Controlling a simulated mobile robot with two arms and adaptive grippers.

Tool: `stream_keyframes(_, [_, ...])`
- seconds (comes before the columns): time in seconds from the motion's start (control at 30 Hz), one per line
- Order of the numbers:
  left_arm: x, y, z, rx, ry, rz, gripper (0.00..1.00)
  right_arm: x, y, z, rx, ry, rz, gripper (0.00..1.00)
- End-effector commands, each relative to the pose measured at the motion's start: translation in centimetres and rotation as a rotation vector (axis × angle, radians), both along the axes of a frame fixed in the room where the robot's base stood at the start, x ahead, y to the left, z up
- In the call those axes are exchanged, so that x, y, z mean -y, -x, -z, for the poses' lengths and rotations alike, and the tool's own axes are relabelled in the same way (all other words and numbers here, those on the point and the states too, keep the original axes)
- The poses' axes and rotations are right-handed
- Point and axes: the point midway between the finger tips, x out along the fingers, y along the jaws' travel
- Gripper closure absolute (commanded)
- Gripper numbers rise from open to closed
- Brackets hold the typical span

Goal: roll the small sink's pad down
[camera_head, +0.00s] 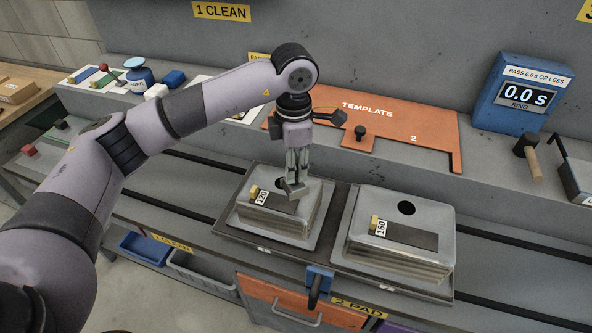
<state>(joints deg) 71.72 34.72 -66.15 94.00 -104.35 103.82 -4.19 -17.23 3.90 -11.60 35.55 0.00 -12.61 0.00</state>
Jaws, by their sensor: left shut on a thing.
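The small sink (300,228), tagged 120, lies bottom up on the left part of the dark tray, with a round hole in its top. Its dark pad (284,206) lies on the top beside a yellow block (262,197). My left gripper (296,184) points down over this sink and is shut on a small grey piece (296,192), at or just above the pad's far right end. I cannot tell whether the piece touches the pad. The fingers hide part of the hole. My right gripper is not in view.
A larger sink (440,262), tagged 160, lies to the right with its own dark pad (412,235). Behind stand an orange template (425,120), a blue timer (490,95) reading 0.0 s and a hammer (532,160). A blue holder (318,272) is at the front edge.

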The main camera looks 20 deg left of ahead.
Motion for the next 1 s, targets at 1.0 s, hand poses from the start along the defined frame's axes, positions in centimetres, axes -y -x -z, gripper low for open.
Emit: stream_keyframes(1.0, [-0.6,0.8,-1.3,0.005,-0.001,0.151,1.00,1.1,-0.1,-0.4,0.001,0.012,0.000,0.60])
